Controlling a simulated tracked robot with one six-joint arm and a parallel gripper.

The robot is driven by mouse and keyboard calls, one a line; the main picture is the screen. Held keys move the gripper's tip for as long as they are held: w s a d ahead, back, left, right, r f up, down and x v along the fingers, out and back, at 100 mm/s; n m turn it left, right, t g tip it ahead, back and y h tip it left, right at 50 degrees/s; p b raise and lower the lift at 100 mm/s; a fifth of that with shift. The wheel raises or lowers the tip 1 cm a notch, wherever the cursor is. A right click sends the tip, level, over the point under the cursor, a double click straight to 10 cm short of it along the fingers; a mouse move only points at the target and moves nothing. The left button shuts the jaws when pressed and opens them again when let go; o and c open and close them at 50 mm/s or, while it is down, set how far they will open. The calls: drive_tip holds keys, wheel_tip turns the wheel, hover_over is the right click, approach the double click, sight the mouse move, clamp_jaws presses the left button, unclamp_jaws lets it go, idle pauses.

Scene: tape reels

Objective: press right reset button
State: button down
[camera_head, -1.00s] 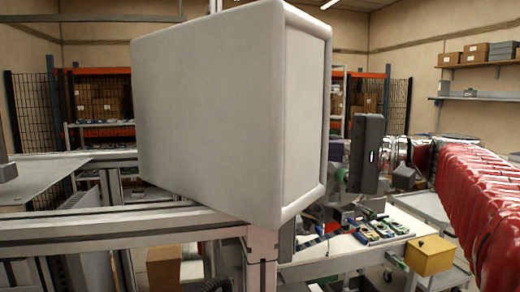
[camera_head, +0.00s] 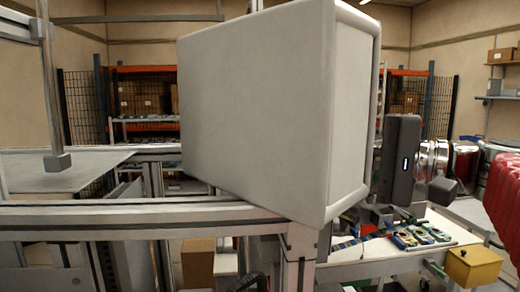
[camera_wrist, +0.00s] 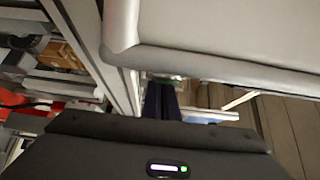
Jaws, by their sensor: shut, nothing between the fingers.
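No reset button shows in either view. A large pale grey box (camera_head: 265,105) stands on an aluminium frame and fills the middle of the head view; the face turned away from me is hidden. It also shows along the top of the wrist view (camera_wrist: 225,30). My gripper (camera_wrist: 161,98) shows in the wrist view as two dark fingers side by side, shut and empty, below the box's lower edge in the picture. In the head view my wrist is just right of the box, and the fingers cannot be made out there.
The aluminium frame (camera_head: 130,215) runs under the box and off to the left. Behind the box stands a white workbench (camera_head: 375,250) with several circuit boards (camera_head: 421,236) on it and a yellow box (camera_head: 473,265) at its right corner. Orange-beamed shelving (camera_head: 145,126) stands farther back.

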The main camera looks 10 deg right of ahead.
drive_tip(key=shift+s+a, duration=0.4)
drive_tip(key=shift+a, duration=0.1)
drive_tip(key=s+d, duration=0.3)
drive_tip(key=d, duration=0.8)
drive_tip(key=shift+s+d, duration=0.15)
drive_tip(key=shift+d, duration=0.15)
drive_tip(key=shift+s+f, duration=0.1)
idle(0.7)
